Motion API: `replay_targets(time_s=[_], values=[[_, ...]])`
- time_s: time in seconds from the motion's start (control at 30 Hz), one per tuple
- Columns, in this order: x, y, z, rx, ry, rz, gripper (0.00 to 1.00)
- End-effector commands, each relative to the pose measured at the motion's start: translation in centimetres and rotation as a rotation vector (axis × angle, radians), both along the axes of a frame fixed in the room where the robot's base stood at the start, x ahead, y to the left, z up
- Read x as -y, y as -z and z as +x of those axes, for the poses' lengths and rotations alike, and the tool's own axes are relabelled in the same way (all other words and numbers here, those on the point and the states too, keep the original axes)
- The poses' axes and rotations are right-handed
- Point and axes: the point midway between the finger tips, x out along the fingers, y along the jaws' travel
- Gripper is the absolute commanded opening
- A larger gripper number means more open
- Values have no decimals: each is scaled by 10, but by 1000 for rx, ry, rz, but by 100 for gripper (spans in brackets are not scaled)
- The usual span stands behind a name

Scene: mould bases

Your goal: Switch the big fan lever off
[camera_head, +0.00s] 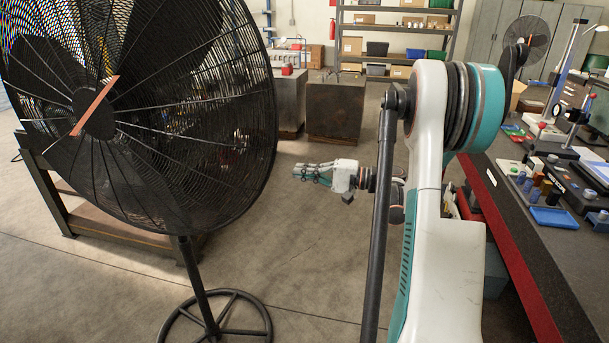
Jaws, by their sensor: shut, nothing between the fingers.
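A big black pedestal fan (175,130) stands at the left, close to me, with a round wire cage and a reddish-brown strip across its hub. Its pole runs down to a ring-shaped base (215,325) on the floor. I cannot make out its lever in this view. My gripper (300,173) is at the end of my arm near the picture's middle, to the right of the fan cage and pointing left towards it. It looks shut and empty, and is small in the picture. A clear gap shows between my gripper and the cage edge.
A dark workbench (510,215) with red edging and many instruments runs along the right. A metal block (335,107) and shelves (397,28) stand at the back. Another fan (527,38) is far right. A low table (65,205) stands behind the big fan. The middle floor is clear.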

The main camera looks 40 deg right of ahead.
Motion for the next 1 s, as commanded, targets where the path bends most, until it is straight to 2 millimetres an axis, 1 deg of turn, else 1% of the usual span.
replay_targets(time_s=[0.03, 0.1, 0.33, 0.5, 0.6, 0.73, 1.0], values=[[-8, 2, 8, 0, -3, 0, 0], [-18, 1, 19, 0, -4, 0, 0], [-45, 1, 53, 0, -2, 0, 0], [-66, -1, 41, 0, -1, 0, 0], [-73, -2, 37, 0, 0, 0, 0], [-78, -2, 35, 0, 1, 0, 0], [-78, -3, 34, 0, 1, 0, 0]])
